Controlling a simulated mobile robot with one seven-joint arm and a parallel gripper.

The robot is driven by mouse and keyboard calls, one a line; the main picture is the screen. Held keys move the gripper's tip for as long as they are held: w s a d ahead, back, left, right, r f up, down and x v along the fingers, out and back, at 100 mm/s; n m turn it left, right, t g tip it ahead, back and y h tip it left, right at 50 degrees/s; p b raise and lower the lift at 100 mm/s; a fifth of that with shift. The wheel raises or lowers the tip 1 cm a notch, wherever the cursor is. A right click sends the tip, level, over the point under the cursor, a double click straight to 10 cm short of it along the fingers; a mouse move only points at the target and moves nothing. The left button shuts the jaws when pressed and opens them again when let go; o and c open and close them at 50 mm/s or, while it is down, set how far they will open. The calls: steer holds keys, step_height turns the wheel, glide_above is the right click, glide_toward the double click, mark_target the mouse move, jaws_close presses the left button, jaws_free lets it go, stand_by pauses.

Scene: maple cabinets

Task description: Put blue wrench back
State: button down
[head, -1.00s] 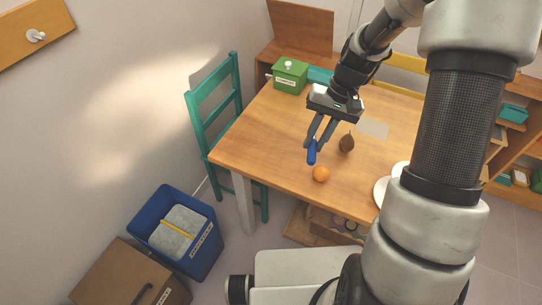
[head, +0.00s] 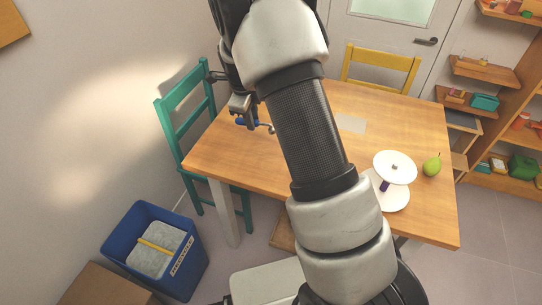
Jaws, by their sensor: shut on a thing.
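My gripper (head: 241,112) is above the left far part of the wooden table, partly hidden by my own arm. It is shut on the blue wrench (head: 254,123). Only a small blue part and a greyish end of the wrench show, sticking out to the right of the fingers. The wrench looks roughly level and held above the tabletop; its exact height cannot be told.
The wooden table (head: 420,125) carries a white two-tier stand (head: 394,202) and a green pear (head: 432,165). A teal chair (head: 177,122) stands close left of my gripper. A blue bin (head: 128,256) is on the floor. A wooden board (head: 12,26) is on the left wall.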

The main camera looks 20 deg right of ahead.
steer(key=shift+w, duration=0.1)
step_height(320, 180, down, 10)
steer(key=shift+r+b, duration=0.2)
steer(key=shift+b, duration=0.35)
steer(key=shift+f, duration=0.15)
steer(key=c, duration=1.6)
jaws_free()
